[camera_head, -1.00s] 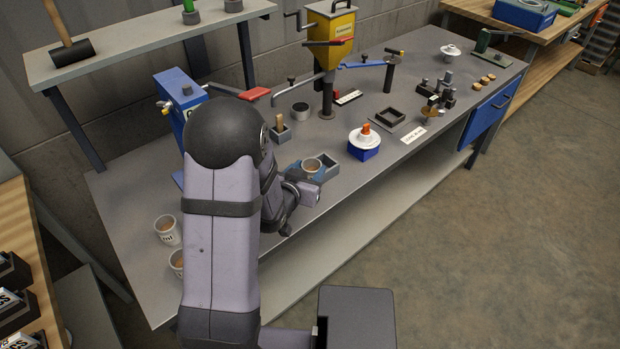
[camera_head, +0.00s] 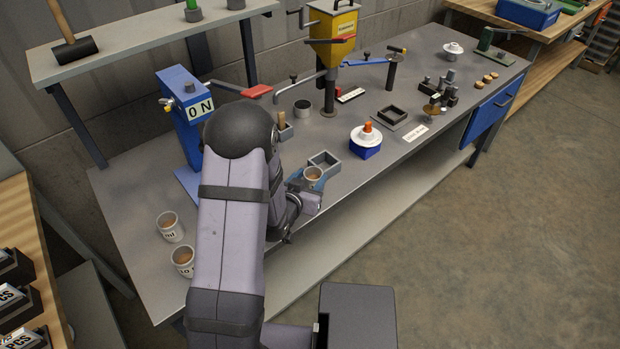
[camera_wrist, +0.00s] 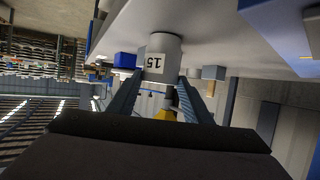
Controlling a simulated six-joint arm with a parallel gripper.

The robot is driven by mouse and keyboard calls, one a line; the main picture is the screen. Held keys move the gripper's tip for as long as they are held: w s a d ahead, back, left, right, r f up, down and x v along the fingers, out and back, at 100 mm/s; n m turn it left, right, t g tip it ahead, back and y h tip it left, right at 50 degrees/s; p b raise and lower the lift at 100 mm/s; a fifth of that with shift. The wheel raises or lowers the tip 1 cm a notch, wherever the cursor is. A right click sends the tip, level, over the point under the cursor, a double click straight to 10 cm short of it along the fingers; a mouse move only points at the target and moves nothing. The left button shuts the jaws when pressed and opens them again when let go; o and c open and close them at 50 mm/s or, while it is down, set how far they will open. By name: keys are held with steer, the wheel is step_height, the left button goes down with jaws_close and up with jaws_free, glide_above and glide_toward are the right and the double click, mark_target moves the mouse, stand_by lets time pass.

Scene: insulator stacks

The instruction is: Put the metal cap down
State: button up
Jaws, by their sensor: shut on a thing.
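The metal cap (camera_head: 312,174) is a small grey cup, brown inside, with its open side up. It is held between the fingers of my gripper (camera_head: 307,183), near the front edge of the workbench. In the wrist view, the cap (camera_wrist: 161,57) shows an upside-down label "15" and sits between the two fingers of my gripper (camera_wrist: 157,90). Behind it on the bench is an open grey square tray (camera_head: 333,158). I cannot tell whether the cap's base touches the bench.
A blue block with a white disc and orange top (camera_head: 366,139) stands to the right. Two labelled cups (camera_head: 171,228) stand at the bench's left end. A blue press (camera_head: 187,115) and a yellow hopper (camera_head: 334,45) stand behind. Bare bench (camera_head: 135,190) lies at left.

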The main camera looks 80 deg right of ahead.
steer(key=shift+f, duration=0.15)
steer(key=o, duration=1.3)
steer(key=shift+o, duration=0.2)
steer(key=shift+r, duration=0.25)
steer(key=p+v, duration=0.9)
steer(key=v, duration=0.3)
